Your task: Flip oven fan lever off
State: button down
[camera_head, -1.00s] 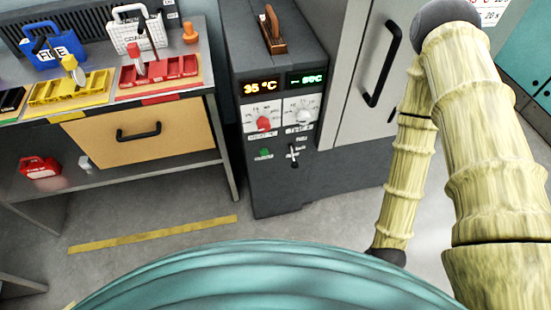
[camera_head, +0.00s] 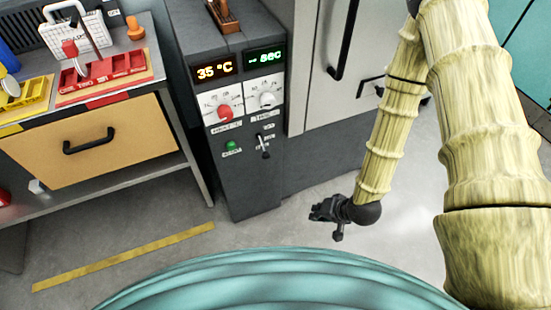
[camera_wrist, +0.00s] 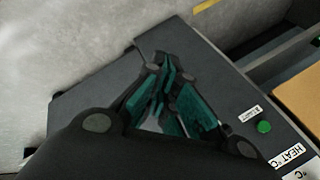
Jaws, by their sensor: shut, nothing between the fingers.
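The small black lever (camera_head: 263,147) is on the front of the dark grey oven cabinet (camera_head: 255,190), below the right white dial. Its handle hangs downward. A green button (camera_head: 232,146) sits to its left and shows in the wrist view (camera_wrist: 264,127). My gripper (camera_head: 318,212) is below and right of the lever, in front of the cabinet, apart from the lever in the head view. In the wrist view its teal-padded fingers (camera_wrist: 162,65) are shut and empty over the cabinet face. The lever cannot be made out there, perhaps hidden by the fingers.
A red dial (camera_head: 225,112) and a white dial (camera_head: 267,100) sit above the lever under lit displays. A workbench with a wooden drawer (camera_head: 95,145) stands left. A light cabinet door with a black handle (camera_head: 342,40) is right. Floor in front is clear.

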jog(key=w+a+r+m+t+y+b, duration=0.1)
jog(key=w+r+m+t+y+b, duration=0.1)
jog(key=w+b, duration=0.4)
jog(key=w+a+r+m+t+y+b, duration=0.2)
jog(key=w+r+y+b, duration=0.2)
jog(key=w, duration=0.7)
jog(key=y+b, duration=0.2)
jog(key=shift+w+r+y+b, duration=0.3)
jog(key=shift+r+y+b, duration=0.05)
jog(key=shift+y+b, duration=0.05)
jog(key=shift+a, duration=0.15)
jog(key=b+x, duration=0.2)
jog(key=x, duration=0.8)
jog(key=shift+r, duration=0.1)
jog(key=shift+s+p, duration=0.1)
jog(key=shift+p, duration=0.75)
